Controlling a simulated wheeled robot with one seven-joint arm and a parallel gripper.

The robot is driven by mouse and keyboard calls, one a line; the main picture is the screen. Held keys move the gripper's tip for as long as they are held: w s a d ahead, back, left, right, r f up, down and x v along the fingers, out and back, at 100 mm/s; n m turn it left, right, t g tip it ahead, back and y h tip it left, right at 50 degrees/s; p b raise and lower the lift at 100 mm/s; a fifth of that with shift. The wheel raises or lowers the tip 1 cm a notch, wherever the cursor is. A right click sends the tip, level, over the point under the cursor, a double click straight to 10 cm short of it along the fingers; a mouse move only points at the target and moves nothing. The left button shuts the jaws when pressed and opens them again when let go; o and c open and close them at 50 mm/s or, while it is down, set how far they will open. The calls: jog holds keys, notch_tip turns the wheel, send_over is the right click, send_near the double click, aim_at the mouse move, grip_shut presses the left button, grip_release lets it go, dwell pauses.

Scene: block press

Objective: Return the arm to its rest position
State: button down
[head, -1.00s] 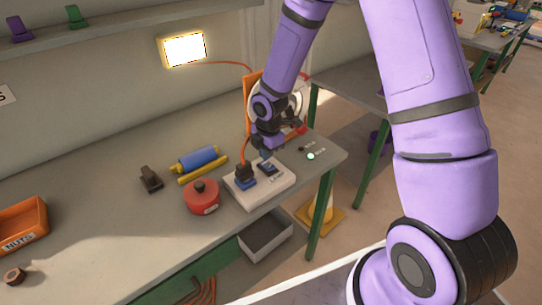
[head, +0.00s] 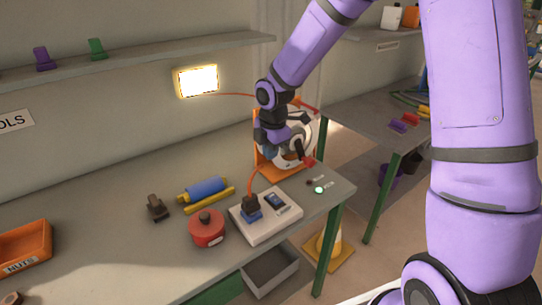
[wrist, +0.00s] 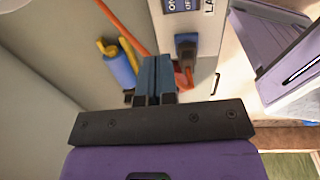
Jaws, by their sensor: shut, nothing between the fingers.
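My purple arm rises on the right of the head view and bends down to my gripper (head: 268,148), which hangs above the back of the workbench (head: 120,172). In the wrist view my gripper's fingers (wrist: 154,75) are together with nothing between them. Below and in front of it on the bench is a white switch box (head: 280,222) with a dark blue plug and a dark rocker switch. It also shows at the top of the wrist view (wrist: 208,14). A red cord runs up from the plug. My gripper is apart from the box.
A white reel in an orange frame (head: 262,172) stands close behind my gripper. A red round pot (head: 206,230), a blue roller (head: 204,189), a dark block (head: 157,208) and an orange NUTS bin (head: 24,246) are on the bench. A lit panel (head: 198,81) is on the wall.

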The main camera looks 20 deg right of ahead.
dwell(0.3)
jog(key=s+d+r+m+t+h, duration=0.1)
jog(key=s+d+r+m, duration=0.2)
jog(key=s+r+m, duration=0.45)
jog(key=s+d+r+m+t+h, duration=0.1)
jog(key=s+d+r+m, duration=0.35)
jog(key=r, duration=0.55)
jog(key=s+d+r+m+t, duration=0.1)
jog(key=s+r+m, duration=0.2)
jog(key=s, duration=0.5)
jog(key=s+d+r+m+t+y, duration=0.1)
jog(key=s+r+m, duration=0.2)
jog(key=s+m, duration=0.3)
jog(key=shift+s+d+r+m+y, duration=0.15)
jog(key=shift+s+d+m+y, duration=0.15)
jog(key=shift+s, duration=1.3)
